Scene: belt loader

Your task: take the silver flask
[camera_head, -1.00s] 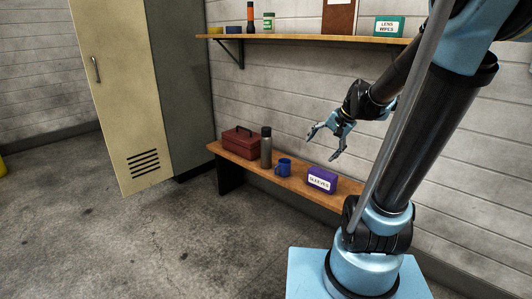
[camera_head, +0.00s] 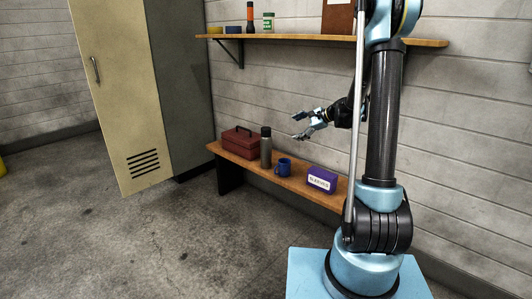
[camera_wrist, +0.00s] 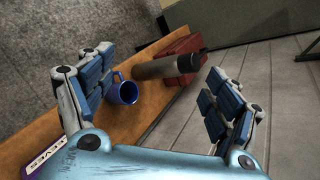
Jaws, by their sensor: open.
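The silver flask (camera_head: 266,149) stands upright on the low wooden bench, between the red toolbox and the blue mug. It has a grey body and a dark cap. In the wrist view the flask (camera_wrist: 162,70) shows between my open fingers but farther off, its dark cap towards me. My gripper (camera_head: 294,127) is open and empty, above and to the right of the flask, its fingers pointing left. In the wrist view my gripper (camera_wrist: 160,92) has its two fingers wide apart. Nothing touches the flask.
On the bench (camera_head: 238,165) stand a red toolbox (camera_head: 239,142), a blue mug (camera_head: 284,167) close to the flask, and a purple box (camera_head: 322,179). A wall shelf (camera_head: 300,38) with several items hangs above. A beige locker (camera_head: 125,90) stands left. The floor in front is clear.

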